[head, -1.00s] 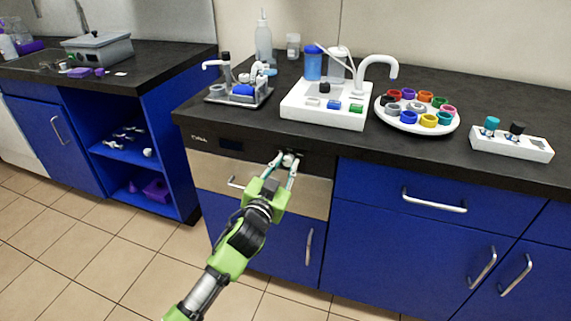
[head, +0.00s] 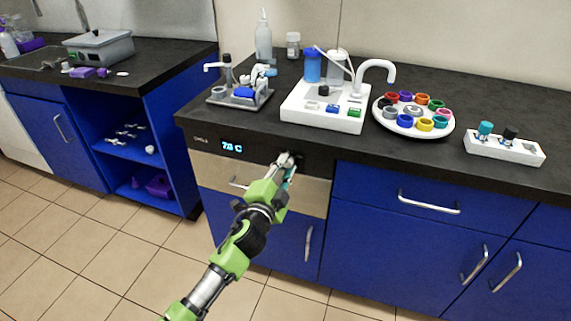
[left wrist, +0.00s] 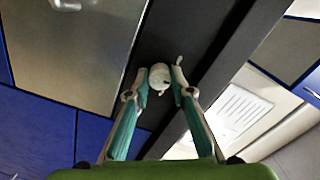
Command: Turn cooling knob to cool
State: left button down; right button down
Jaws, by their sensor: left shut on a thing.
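The cooling knob (head: 285,158) is a small white knob on the black strip of the cooling unit's front, below the worktop edge. It also shows in the left wrist view (left wrist: 160,75). My left gripper (head: 289,163) is shut on the knob, one finger on each side, as the left wrist view shows. In the head view the gripper partly covers the knob. A display (head: 232,147) left of the knob on the same strip is lit with a temperature reading in C; its digits are too small to read surely. My right gripper is not in view.
A steel drawer front (head: 213,172) with a handle lies below the strip. The worktop above carries a white tap station (head: 322,117), a round tray (head: 393,125) of coloured rings and a white block (head: 500,150) with two small knobs. Open tiled floor lies in front.

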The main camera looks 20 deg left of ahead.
pick_arm(q)
jog(key=shift+m, duration=0.9)
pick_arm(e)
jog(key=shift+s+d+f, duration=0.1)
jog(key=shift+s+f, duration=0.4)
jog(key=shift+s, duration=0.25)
pick_arm(q)
jog(key=c, duration=1.8)
grip_release()
jog(key=shift+d, duration=0.1)
jog(key=s, duration=1.2)
jog(key=shift+a, duration=0.25)
